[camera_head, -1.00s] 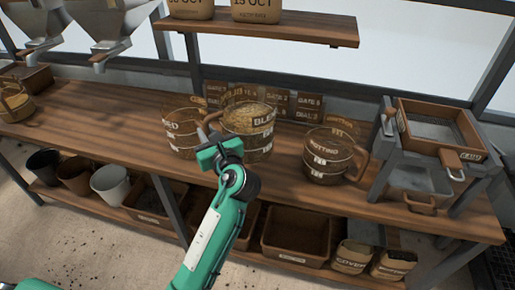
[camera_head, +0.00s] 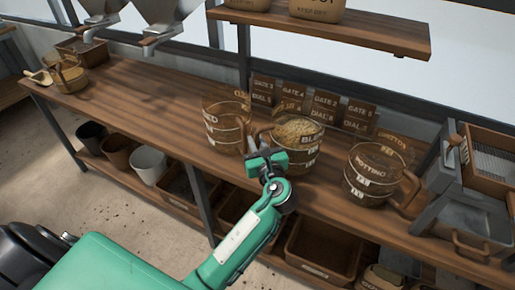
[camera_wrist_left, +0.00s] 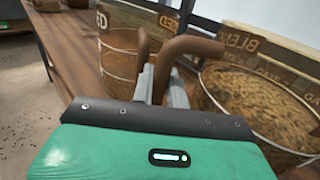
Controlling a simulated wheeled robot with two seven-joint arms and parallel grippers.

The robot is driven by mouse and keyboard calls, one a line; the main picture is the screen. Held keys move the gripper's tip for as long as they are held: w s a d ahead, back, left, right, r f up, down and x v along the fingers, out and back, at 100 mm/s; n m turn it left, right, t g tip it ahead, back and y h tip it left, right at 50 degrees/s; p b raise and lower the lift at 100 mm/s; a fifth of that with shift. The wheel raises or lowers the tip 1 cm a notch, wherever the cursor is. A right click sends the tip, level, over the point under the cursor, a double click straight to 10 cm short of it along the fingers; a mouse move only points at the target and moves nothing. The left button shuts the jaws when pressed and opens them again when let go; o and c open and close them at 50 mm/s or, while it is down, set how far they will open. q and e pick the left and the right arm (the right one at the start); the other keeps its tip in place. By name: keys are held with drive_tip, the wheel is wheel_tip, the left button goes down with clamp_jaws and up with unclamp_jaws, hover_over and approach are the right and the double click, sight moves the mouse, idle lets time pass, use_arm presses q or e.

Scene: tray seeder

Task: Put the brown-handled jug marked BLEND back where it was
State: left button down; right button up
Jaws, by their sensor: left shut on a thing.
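The jug marked BLEND (camera_head: 308,152) is clear with a brown handle and holds brown grainy mix. It appears upright at the bench, between two other jugs; I cannot tell whether its base touches the wood. My left gripper (camera_head: 257,150) is shut on its handle, on the jug's left side. In the left wrist view the brown handle (camera_wrist_left: 190,48) runs between the fingers, and the BLEND jug's mix (camera_wrist_left: 262,100) shows at the right. My right gripper is not in view.
A jug ending in ED (camera_head: 225,135) stands close on the left; the POTTING jug (camera_head: 365,180) stands on the right. Marked plaques (camera_head: 325,105) stand behind. A sieve box on a stand (camera_head: 490,155) is at the far right. The bench (camera_head: 150,100) is clear to the left.

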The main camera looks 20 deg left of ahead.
use_arm(q)
drive_tip(key=shift+f, duration=0.85)
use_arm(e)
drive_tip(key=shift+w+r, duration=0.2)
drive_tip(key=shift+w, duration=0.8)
use_arm(q)
drive_tip(key=shift+f, duration=0.1)
